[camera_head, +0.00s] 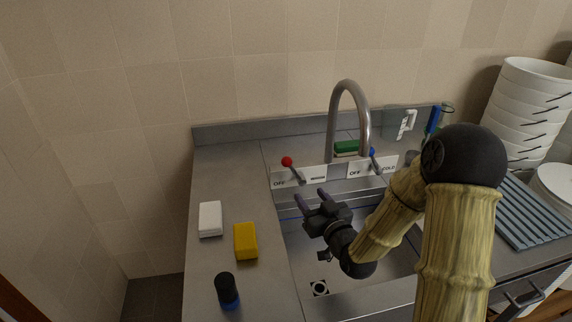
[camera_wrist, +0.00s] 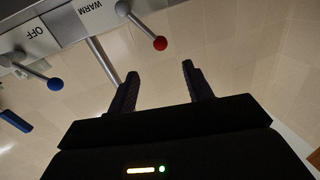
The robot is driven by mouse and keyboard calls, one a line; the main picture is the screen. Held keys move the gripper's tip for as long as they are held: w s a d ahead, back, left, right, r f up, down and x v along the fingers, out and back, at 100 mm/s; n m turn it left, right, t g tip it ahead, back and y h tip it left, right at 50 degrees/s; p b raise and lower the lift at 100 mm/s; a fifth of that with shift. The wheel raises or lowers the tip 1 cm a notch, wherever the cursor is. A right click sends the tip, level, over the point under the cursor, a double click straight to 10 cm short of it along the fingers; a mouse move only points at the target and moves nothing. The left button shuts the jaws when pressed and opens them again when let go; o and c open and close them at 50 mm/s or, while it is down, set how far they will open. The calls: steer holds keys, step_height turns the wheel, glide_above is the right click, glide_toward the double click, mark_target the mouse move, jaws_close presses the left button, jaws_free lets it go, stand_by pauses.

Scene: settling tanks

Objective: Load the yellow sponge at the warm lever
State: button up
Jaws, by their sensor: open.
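The yellow sponge (camera_head: 246,241) lies on the steel counter left of the sink, in the head view. The warm lever, with a red ball knob (camera_head: 287,161), stands on a panel at the back of the sink, left of the tap. Its red knob also shows at the top of the wrist view (camera_wrist: 160,43), beyond my fingers. My gripper (camera_head: 312,199) is open and empty over the sink, in front of the warm lever and apart from it. In the wrist view its two fingers (camera_wrist: 158,88) are spread with nothing between them. The sponge is not in the wrist view.
A white block (camera_head: 210,219) and a dark bottle with a blue band (camera_head: 228,291) stand near the sponge. The curved tap (camera_head: 348,110) rises behind the sink. The cold lever has a blue knob (camera_wrist: 55,84). Stacked white bowls (camera_head: 527,105) and a drying rack (camera_head: 532,212) are at right.

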mark_target(289, 165)
steer(key=p+x, duration=0.1)
steer(key=x, duration=0.4)
steer(key=p+x, duration=0.1)
steer(key=x, duration=0.5)
steer(key=p+x, duration=0.2)
steer(key=x, duration=0.4)
steer(key=shift+w+r, duration=0.1)
steer(key=shift+r, duration=0.25)
jaws_close()
